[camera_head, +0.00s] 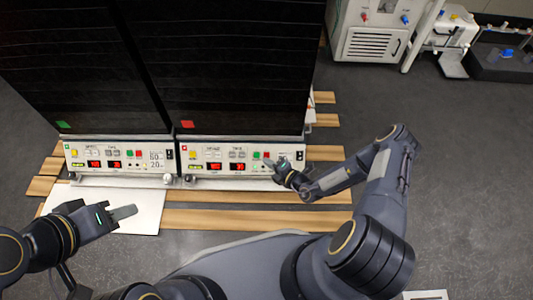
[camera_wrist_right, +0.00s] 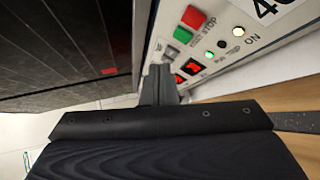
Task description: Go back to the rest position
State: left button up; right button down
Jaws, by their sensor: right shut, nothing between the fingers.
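Two shaker bioreactors with dark doors stand side by side, the left one (camera_head: 65,60) and the right one (camera_head: 230,60). Each has a white front panel with buttons and red displays, the left panel (camera_head: 120,157) and the right panel (camera_head: 215,169). My right gripper (camera_head: 270,163) is at the right end of the right panel. In the right wrist view its fingers (camera_wrist_right: 160,80) are shut and empty, close to the green button (camera_wrist_right: 182,35) and red button (camera_wrist_right: 194,17); contact cannot be told. My left gripper (camera_head: 128,212) is low at the left, over a white plate, its fingers seeming together.
Wooden slats (camera_head: 250,219) lie on the grey floor under the bioreactors. The white plate (camera_head: 145,196) lies at the left front. A white machine (camera_head: 375,40) and other lab equipment (camera_head: 500,62) stand at the back right. Floor at the right (camera_head: 465,170) is clear.

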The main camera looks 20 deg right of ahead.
dwell(0.6)
jog(key=s+a+r+n+g+y, duration=0.1)
jog(key=s+r+n+g+y, duration=0.2)
jog(key=r+n, duration=1.15)
jog(key=s+r+n+g+y, duration=0.1)
jog(key=r+n+g+y, duration=0.3)
jog(key=r+n, duration=1.1)
jog(key=s+d+r+n+h, duration=0.3)
jog(key=s+r+n+h, duration=0.25)
jog(key=s+n, duration=0.4)
jog(key=s+d+r+n+h, duration=0.3)
jog(key=s+r+n+h, duration=0.3)
jog(key=s, duration=0.6)
notch_tip(320, 180, up, 37)
jog(key=n+y+p, duration=0.1)
jog(key=p, duration=3.5)
jog(key=shift+s, duration=0.2)
jog(key=shift+d, duration=0.1)
